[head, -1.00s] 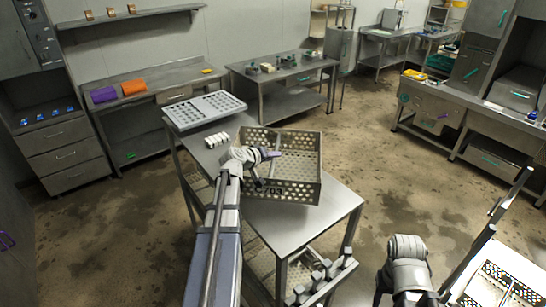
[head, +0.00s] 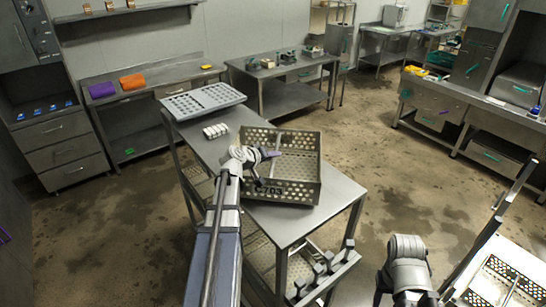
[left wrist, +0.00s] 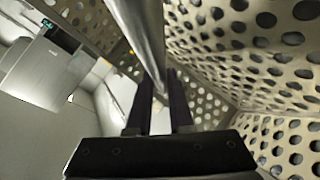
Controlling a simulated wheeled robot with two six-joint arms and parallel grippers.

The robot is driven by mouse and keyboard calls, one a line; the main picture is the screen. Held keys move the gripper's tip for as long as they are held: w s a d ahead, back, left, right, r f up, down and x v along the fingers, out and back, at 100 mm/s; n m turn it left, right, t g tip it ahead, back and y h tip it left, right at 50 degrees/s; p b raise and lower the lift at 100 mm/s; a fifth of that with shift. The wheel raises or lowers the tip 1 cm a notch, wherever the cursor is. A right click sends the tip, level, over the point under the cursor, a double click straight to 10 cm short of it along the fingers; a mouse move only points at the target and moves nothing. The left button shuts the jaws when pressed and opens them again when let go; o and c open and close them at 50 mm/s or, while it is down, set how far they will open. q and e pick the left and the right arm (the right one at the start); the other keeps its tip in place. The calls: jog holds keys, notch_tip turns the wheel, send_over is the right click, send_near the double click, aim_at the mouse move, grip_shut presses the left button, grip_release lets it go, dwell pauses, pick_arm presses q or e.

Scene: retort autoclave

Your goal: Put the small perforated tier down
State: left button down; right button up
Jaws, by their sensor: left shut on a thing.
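The small perforated tier (head: 285,192) is an open, box-shaped metal basket with round holes and dark marking on its front wall. It is over the middle of the steel table (head: 290,225); I cannot tell whether its bottom touches the top. My left gripper (head: 267,168) reaches into it from the left and is shut on its central metal bar. In the left wrist view the bar (left wrist: 146,35) runs between the two dark fingers (left wrist: 156,100), and the perforated walls (left wrist: 225,50) fill the right side.
A light perforated tray (head: 203,101) lies at the table's far left end, with white cylinders (head: 216,131) between it and the tier. Bare tabletop shows right and in front of the tier. Another perforated surface with coloured spots (head: 500,285) is at lower right.

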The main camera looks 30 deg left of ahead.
pick_arm(q)
jog(key=shift+f+b, duration=0.5)
jog(key=c, duration=0.7)
grip_release()
jog(key=shift+s, duration=0.15)
